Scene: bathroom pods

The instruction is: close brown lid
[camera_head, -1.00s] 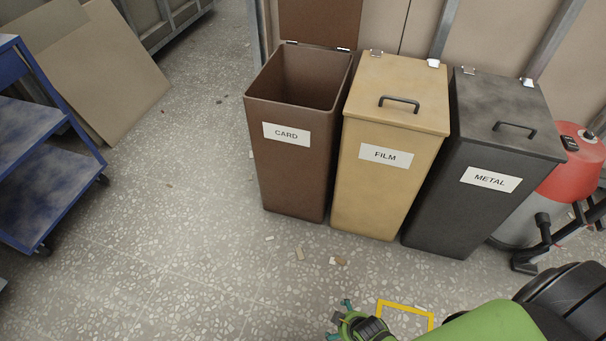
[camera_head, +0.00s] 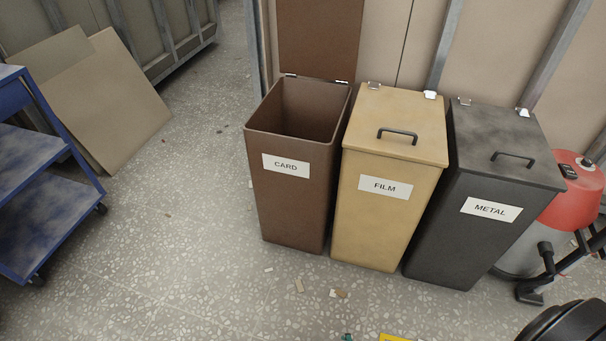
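The brown lid (camera_head: 320,38) stands open and upright behind the brown bin labelled CARD (camera_head: 287,205), against the wall. Its top edge is cut off by the frame. Two hinges join it to the bin's back rim, and the bin's mouth is uncovered. Only a small teal tip of my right gripper (camera_head: 347,337) shows at the bottom edge, low and well in front of the bins. The rest of that gripper is out of frame. My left gripper is not in view.
A tan FILM bin (camera_head: 375,220) and a dark METAL bin (camera_head: 465,235) stand to the right with lids shut. A red-topped vacuum (camera_head: 572,190) is beyond them. A blue cart (camera_head: 45,195) and leaning boards (camera_head: 110,100) are left. The floor between is clear, with a few scraps.

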